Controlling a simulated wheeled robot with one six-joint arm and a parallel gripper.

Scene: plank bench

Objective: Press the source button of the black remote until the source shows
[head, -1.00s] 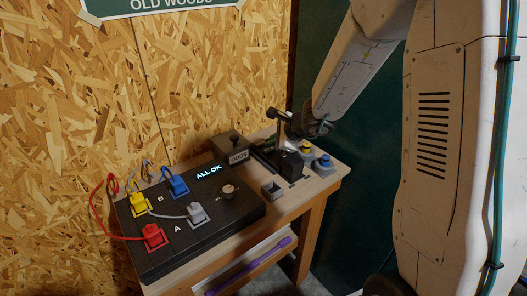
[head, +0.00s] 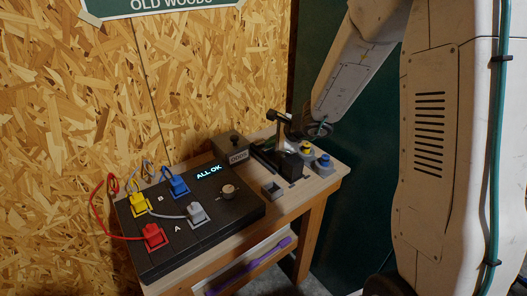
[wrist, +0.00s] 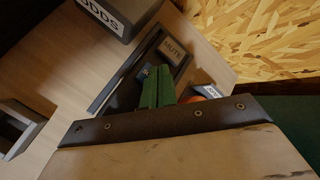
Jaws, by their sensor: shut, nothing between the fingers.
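In the wrist view my gripper (wrist: 159,74) has its two green fingers close together, with nothing between them. The fingertips overlie a dark rimmed thing (wrist: 126,88) with a tan MUTE label (wrist: 174,49) at its far end. This may be the black remote, but I cannot make out a source button. A small blue-grey patch shows beside the fingertips. Whether they touch it, I cannot tell. In the head view a dark long shape (head: 262,160) lies near the bench's back, partly hidden, and my fingers cannot be made out.
An ODDS box (head: 238,155) stands left of the dark shape. A black console (head: 183,235) with cables and a lit ALL OK display fills the bench's left. A small open tray (head: 272,190), a black block (head: 290,165) and yellow and blue knobs (head: 323,161) crowd the right.

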